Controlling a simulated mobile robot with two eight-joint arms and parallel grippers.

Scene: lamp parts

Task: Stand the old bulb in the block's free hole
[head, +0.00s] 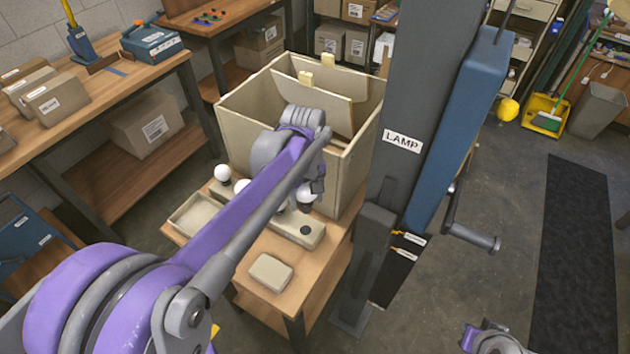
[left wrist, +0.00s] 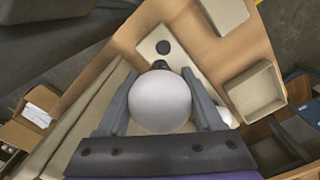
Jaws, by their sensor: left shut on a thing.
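My left gripper (head: 312,190) is shut on a white round bulb (left wrist: 160,103), which sits between its two fingers in the left wrist view (left wrist: 162,115). The bulb's dark base points away from the wrist camera, toward the block. The pale block (head: 318,236) lies on the small wooden table, and its dark round hole (head: 306,230) is empty. In the left wrist view the hole (left wrist: 163,47) shows just beyond the bulb's base, apart from it. Another white bulb (head: 242,186) shows near the block's other end, partly hidden by my arm.
An open shallow tray (head: 195,213) and a pale flat box (head: 270,272) lie on the small table. A further white bulb (head: 222,173) stands behind the tray. A tall open bin (head: 340,165) stands close behind the block. A grey post labelled LAMP (head: 402,140) rises to the right.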

